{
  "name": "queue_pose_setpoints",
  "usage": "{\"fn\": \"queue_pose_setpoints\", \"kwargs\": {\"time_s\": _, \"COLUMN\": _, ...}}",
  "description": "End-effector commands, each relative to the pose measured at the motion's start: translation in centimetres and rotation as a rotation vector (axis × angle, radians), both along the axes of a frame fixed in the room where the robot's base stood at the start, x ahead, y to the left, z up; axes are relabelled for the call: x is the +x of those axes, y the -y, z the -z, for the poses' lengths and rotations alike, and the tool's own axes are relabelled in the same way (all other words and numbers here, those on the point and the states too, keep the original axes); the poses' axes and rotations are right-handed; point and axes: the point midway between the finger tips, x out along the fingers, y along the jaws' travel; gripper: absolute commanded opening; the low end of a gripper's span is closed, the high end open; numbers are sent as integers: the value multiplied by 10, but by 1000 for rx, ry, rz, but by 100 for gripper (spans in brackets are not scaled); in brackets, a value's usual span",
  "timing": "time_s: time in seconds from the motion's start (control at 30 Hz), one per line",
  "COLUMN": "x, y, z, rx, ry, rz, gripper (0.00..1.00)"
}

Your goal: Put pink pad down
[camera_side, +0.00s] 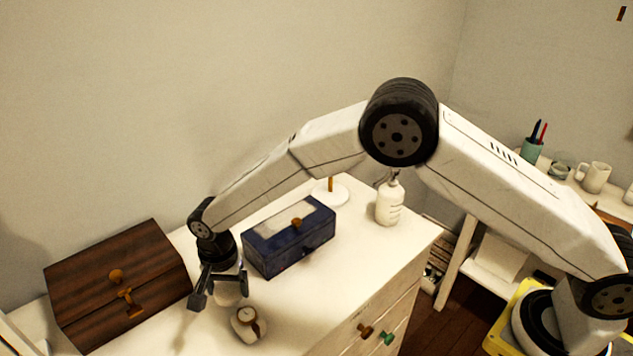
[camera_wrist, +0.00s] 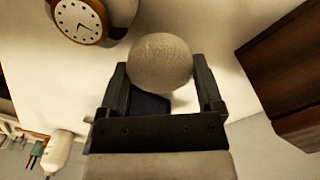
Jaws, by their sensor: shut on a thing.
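My gripper (camera_side: 221,291) points down over the white dresser top, between the wooden box and the blue box. It is shut on a round, pale, fuzzy-looking pad (camera_side: 230,291), which looks more beige than pink in this light. In the wrist view my gripper (camera_wrist: 163,84) has one dark finger on each side of the pad (camera_wrist: 160,61). I cannot tell whether the pad touches the dresser top (camera_side: 345,265).
A small round clock (camera_side: 248,322) lies just in front of my gripper. A dark wooden box (camera_side: 90,275) stands at left and a blue box (camera_side: 290,245) behind to the right. A white bottle (camera_side: 389,205) stands farther right. The dresser's front right is clear.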

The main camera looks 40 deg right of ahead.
Motion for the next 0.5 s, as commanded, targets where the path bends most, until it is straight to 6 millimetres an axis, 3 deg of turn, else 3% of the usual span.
{"fn": "queue_pose_setpoints", "kwargs": {"time_s": 0.5, "x": -49, "y": 23, "z": -58, "rx": 1, "ry": 1, "rz": 0, "gripper": 21}}
